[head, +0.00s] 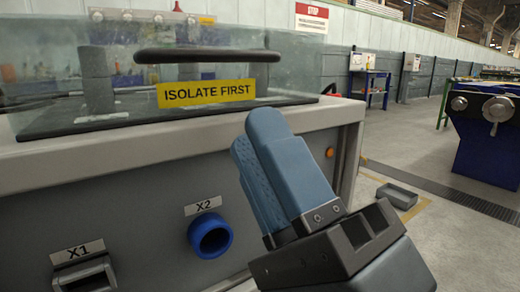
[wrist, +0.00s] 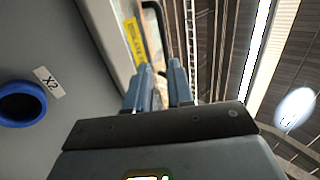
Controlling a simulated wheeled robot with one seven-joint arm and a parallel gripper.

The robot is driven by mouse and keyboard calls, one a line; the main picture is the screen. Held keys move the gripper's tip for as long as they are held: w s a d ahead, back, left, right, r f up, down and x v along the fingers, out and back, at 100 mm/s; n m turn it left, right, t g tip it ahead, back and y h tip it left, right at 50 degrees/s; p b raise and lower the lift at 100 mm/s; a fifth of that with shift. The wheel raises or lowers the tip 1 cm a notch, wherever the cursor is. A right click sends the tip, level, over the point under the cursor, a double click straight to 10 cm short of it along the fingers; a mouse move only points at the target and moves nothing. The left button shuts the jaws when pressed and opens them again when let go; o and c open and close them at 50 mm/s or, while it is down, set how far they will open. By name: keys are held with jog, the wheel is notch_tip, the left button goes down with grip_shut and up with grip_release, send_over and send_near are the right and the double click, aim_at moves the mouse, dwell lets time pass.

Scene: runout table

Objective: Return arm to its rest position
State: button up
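My gripper (head: 253,135) is raised in front of the right part of the grey machine cabinet (head: 135,215), its two blue fingers pointing up. The fingers overlap in the head view. In the wrist view a narrow gap shows between the fingertips of my gripper (wrist: 160,72), with nothing held there. The gripper is open and empty. It appears apart from the cabinet, right of the blue round X2 port (head: 210,237). The rest of my arm is mostly out of view.
A clear cover (head: 330,60) with a dark handle (head: 208,56) and a yellow ISOLATE FIRST label (head: 206,93) sits on the cabinet. An X1 socket (head: 85,275) is lower left.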

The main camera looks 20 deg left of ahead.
jog(key=s+d+f+n+t+h, duration=0.1)
jog(key=s+d+f+h, duration=0.1)
jog(key=d+f+h, duration=0.8)
jog(key=s+d+f+t+h, duration=0.2)
jog(key=d+f+h, duration=0.3)
jog(key=d+f, duration=0.65)
jog(key=s+d+f+n+g+h, duration=0.2)
jog(key=s+d+f+n+h, duration=0.15)
jog(key=s+f, duration=0.45)
jog(key=s+d+f+n+g+h, duration=0.2)
jog(key=s+d+f+n, duration=0.15)
jog(key=s, duration=0.85)
notch_tip(320, 180, up, 36)
jog(key=p, duration=3.5)
jog(key=shift+w+p, duration=0.3)
